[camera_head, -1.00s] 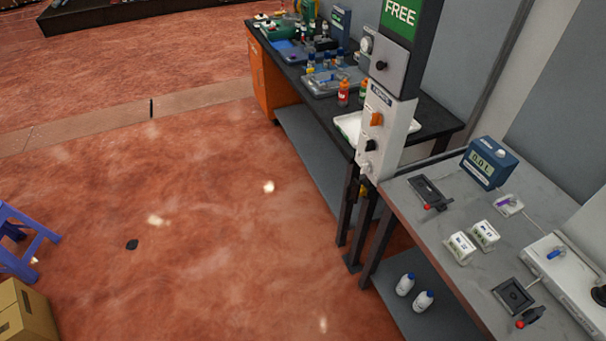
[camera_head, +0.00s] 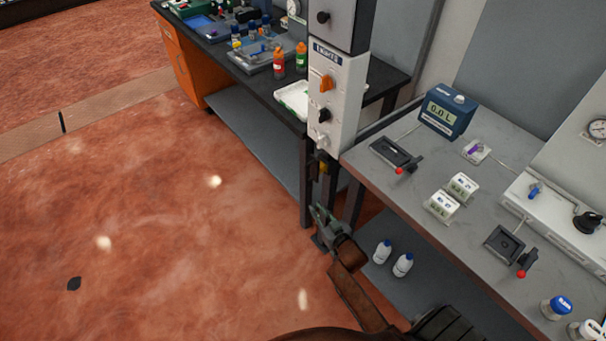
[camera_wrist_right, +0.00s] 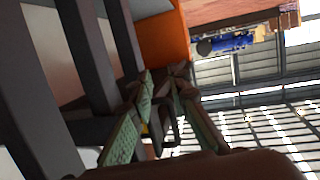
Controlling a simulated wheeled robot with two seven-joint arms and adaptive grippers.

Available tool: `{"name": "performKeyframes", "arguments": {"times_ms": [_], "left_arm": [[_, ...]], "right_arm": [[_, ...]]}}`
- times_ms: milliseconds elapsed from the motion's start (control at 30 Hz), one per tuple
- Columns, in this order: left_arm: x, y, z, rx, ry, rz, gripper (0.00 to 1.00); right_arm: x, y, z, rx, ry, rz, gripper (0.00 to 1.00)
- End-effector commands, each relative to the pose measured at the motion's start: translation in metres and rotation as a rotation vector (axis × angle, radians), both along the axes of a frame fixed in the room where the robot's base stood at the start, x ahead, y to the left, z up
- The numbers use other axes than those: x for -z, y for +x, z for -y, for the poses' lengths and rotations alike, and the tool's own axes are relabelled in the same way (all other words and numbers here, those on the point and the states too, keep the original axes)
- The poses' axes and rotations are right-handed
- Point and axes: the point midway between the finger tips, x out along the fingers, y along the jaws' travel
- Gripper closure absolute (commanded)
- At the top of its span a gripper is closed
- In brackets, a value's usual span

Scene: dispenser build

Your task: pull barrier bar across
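I cannot make out a barrier bar for certain. A small yellow part (camera_head: 322,167) shows low on the post, just under the white lights panel (camera_head: 335,95). My right gripper (camera_head: 319,211) is in front of the dark table legs, below that yellow part and apart from it in the picture. In the right wrist view, the green-padded fingers of my right gripper (camera_wrist_right: 163,76) stand apart, with a gap between the tips. A dark part with a bit of yellow shows between the fingers, and I cannot tell what it is. My left gripper is out of view.
The grey bench (camera_head: 400,208) on the right holds a blue meter (camera_head: 446,110), white blocks and red-tipped levers. The dark bench (camera_head: 255,88) behind carries bottles and trays. White bottles (camera_head: 383,252) stand on the lower shelf.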

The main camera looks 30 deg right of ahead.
Motion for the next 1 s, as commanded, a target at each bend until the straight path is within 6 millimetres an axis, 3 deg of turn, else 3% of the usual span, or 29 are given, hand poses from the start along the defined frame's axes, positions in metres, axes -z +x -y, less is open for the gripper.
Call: {"name": "performKeyframes", "arguments": {"times_ms": [33, 100, 200, 267, 500, 700, 1000], "left_arm": [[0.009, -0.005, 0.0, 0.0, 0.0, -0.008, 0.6], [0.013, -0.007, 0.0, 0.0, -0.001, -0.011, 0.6], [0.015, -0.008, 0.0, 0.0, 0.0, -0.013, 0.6], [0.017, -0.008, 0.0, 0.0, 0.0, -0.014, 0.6], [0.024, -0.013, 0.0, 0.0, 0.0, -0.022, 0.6], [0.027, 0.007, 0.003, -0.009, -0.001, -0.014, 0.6], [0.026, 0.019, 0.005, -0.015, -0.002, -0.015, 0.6]], "right_arm": [[-0.031, 0.011, 0.002, 0.001, -0.002, 0.069, 0.84], [-0.07, 0.02, 0.004, 0.002, -0.004, 0.144, 0.84], [-0.105, 0.025, 0.005, 0.0, -0.006, 0.21, 0.84], [-0.116, 0.028, 0.006, 0.0, -0.006, 0.229, 0.84], [-0.12, 0.059, 0.01, 0.0, -0.008, 0.237, 0.84], [-0.119, 0.088, 0.013, 0.001, -0.007, 0.236, 0.84], [-0.12, 0.104, 0.015, 0.001, -0.007, 0.234, 0.84]]}}
